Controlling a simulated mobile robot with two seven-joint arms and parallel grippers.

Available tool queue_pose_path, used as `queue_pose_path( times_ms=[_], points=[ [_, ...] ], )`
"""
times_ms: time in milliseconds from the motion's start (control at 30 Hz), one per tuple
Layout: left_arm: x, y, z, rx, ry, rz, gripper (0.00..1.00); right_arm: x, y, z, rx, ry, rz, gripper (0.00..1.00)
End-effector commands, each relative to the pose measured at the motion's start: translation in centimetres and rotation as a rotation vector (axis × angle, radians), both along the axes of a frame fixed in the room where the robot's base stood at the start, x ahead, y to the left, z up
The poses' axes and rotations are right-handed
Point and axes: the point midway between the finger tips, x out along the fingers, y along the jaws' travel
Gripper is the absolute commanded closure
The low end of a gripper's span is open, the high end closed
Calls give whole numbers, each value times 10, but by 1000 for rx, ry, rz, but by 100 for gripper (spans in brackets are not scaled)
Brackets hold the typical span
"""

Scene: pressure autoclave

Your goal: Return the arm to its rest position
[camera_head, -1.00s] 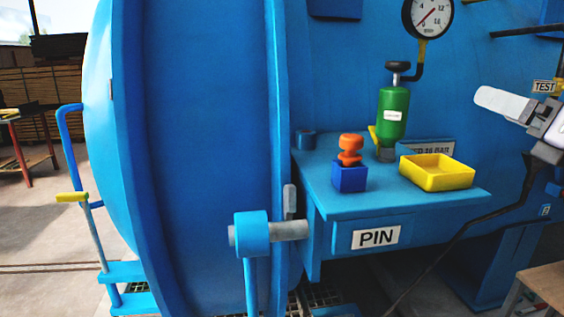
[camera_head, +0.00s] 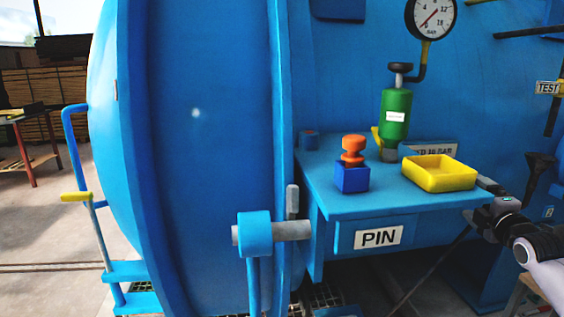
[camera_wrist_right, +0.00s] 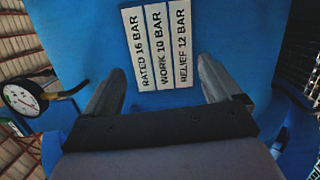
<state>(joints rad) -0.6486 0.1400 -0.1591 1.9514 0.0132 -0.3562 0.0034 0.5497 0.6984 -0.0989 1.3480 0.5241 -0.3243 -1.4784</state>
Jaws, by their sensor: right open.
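My right arm comes in at the lower right of the head view. Its dark gripper (camera_head: 490,187) is by the right end of the blue shelf (camera_head: 345,205), close to the yellow tray (camera_head: 440,187) in the picture; I cannot tell whether they touch. In the right wrist view the two grey fingers of the gripper (camera_wrist_right: 160,85) are spread apart with nothing between them. Beyond them is a blue surface with white labels (camera_wrist_right: 158,48) reading rated 16 bar, work 10 bar and relief 12 bar. My left gripper is not in view.
An orange-knobbed piece (camera_head: 353,148) stands in a blue block (camera_head: 352,177) on the shelf. Behind are a green valve body (camera_head: 395,113) and a pressure gauge (camera_head: 431,15). The big blue autoclave door (camera_head: 205,160) fills the left. Open floor lies at far left.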

Motion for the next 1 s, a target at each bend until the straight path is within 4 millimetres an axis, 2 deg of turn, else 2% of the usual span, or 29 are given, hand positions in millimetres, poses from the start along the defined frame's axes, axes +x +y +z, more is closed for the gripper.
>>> queue_pose_path(
  times_ms=[500,800,833,1000],
  points=[
    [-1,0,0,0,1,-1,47,-4,-22,4,673,-138,-110,9],
    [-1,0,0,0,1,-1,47,-7,-31,8,978,-241,-140,9],
    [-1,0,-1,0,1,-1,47,-8,-17,-16,985,-200,-135,9],
    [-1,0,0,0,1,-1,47,-27,38,-95,1034,-64,-112,9]
  ],
)
